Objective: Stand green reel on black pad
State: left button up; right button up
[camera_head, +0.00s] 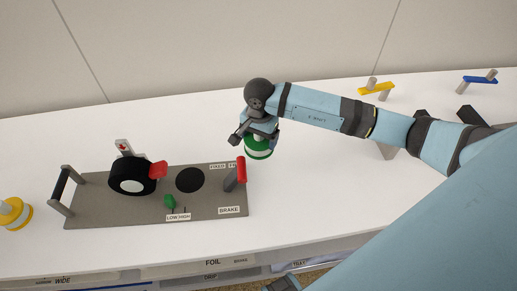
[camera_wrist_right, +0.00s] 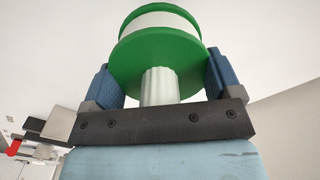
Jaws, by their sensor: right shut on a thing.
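The green reel (camera_head: 258,147) has green flanges and a white middle. In the head view it hangs under my right gripper (camera_head: 254,135), right of the grey board's back right corner. In the right wrist view the green reel (camera_wrist_right: 160,50) sits between the two blue finger pads of my right gripper (camera_wrist_right: 162,85), which is shut on it. A pale ribbed stem shows at its near flange. The black pad (camera_head: 189,180) is a bare flat round disc on the grey board, left of the reel.
The grey board (camera_head: 110,215) also carries a black roller (camera_head: 131,175), a red-tipped lever (camera_head: 240,172), a green knob (camera_head: 169,201) and a black handle (camera_head: 62,187). A yellow reel (camera_head: 13,213) stands at the left. Yellow (camera_head: 377,88) and blue (camera_head: 480,79) bracketed pieces stand back right.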

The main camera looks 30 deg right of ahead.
jog(key=shift+f, duration=3.3)
jog(key=shift+f, duration=0.2)
jog(key=o, duration=0.7)
jog(key=shift+o, duration=0.2)
jog(key=shift+r, duration=0.1)
